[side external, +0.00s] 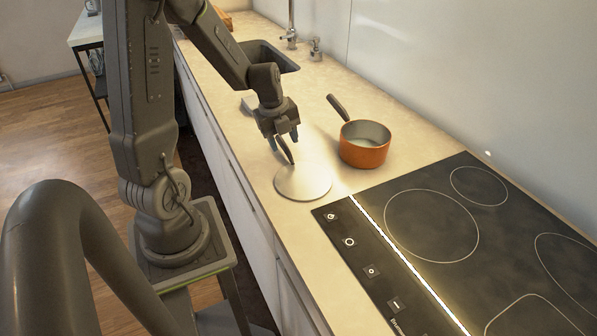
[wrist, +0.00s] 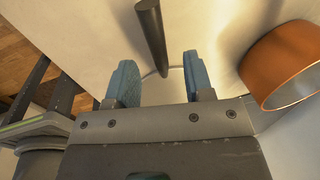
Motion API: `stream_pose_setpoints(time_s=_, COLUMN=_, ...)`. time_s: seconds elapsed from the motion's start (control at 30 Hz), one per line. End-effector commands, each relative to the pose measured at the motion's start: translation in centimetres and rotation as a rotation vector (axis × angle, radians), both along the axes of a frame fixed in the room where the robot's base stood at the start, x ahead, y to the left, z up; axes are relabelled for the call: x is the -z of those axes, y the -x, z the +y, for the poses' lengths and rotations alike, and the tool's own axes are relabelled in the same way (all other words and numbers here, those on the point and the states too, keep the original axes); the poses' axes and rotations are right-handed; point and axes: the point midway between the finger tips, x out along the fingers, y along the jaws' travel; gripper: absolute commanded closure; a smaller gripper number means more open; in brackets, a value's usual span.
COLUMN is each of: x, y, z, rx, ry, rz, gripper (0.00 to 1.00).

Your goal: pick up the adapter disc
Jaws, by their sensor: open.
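The adapter disc (side external: 304,183) is a pale, flat round plate with a dark upright handle (side external: 285,151), lying on the counter left of the orange pot. My gripper (side external: 284,138) points down over the handle end of the disc. In the wrist view my gripper (wrist: 160,65) is open, with a finger on either side of the handle. Whether a finger touches the handle I cannot tell.
An orange saucepan (side external: 365,144) with a dark handle stands close on the right; it also shows in the wrist view (wrist: 288,65). A black cooktop (side external: 435,225) lies in front. The sink (side external: 262,55) and tap are behind. The counter's left edge is near the disc.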

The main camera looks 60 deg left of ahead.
Motion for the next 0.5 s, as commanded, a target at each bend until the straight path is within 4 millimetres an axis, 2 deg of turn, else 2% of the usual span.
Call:
stream_pose_setpoints(time_s=0.1, x=1.8, y=-0.3, z=-0.1, rx=0.001, ry=0.004, rz=0.004, gripper=0.52)
stream_pose_setpoints(time_s=0.2, x=2.5, y=-0.4, z=-0.1, rx=0.0, ry=0.002, rz=0.003, gripper=0.52)
stream_pose_setpoints(time_s=0.47, x=2.7, y=-0.5, z=0.0, rx=0.0, ry=-0.001, rz=0.0, gripper=0.52)
stream_pose_setpoints(time_s=0.5, x=2.7, y=-0.5, z=0.0, rx=0.0, ry=-0.001, rz=0.0, gripper=0.56)
